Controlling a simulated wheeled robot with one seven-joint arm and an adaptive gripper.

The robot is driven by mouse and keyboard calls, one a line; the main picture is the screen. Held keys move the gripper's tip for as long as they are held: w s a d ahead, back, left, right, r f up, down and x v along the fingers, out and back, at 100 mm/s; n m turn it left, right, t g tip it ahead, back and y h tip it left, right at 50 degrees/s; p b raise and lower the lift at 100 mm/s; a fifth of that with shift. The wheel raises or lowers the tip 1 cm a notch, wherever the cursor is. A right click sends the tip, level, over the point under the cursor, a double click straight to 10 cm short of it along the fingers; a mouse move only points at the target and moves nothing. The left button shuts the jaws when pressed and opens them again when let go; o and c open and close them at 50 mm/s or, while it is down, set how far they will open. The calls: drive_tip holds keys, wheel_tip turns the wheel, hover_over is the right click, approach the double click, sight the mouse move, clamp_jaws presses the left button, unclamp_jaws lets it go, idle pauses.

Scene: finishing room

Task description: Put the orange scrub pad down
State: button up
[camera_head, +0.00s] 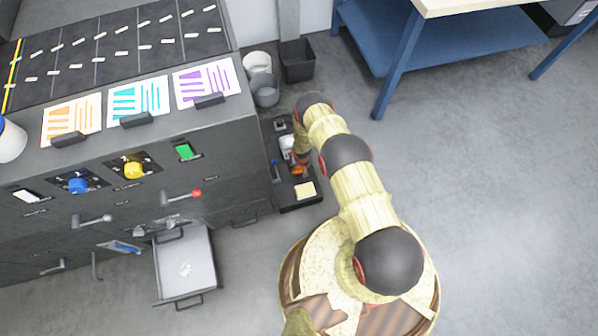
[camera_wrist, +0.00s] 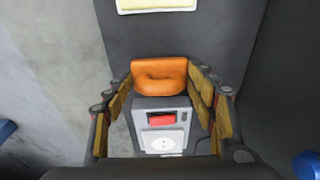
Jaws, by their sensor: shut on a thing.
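The orange scrub pad (camera_wrist: 160,72) sits between the fingertips of my gripper (camera_wrist: 162,82) in the wrist view, and the fingers are shut on it from left and right. In the head view an orange patch of the pad (camera_head: 297,170) shows just below my gripper (camera_head: 298,150), over the black floor-level tray (camera_head: 296,202). I cannot tell whether the pad touches anything under it.
A grey box (camera_wrist: 140,107) with a red switch and white socket plate shows between my fingers. A cream pad (camera_head: 305,190) lies at the tray's near end. A dark cabinet with an open drawer (camera_head: 187,265) stands left. Two buckets (camera_head: 265,90) and a black bin (camera_head: 298,62) stand behind.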

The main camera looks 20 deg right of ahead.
sight(299, 170)
drive_tip(key=shift+f+b, duration=0.9)
drive_tip(key=shift+f, duration=0.85)
drive_tip(key=shift+f, duration=0.15)
drive_tip(key=o, duration=1.1)
drive_tip(key=shift+o, duration=0.5)
drive_tip(key=shift+r, duration=0.2)
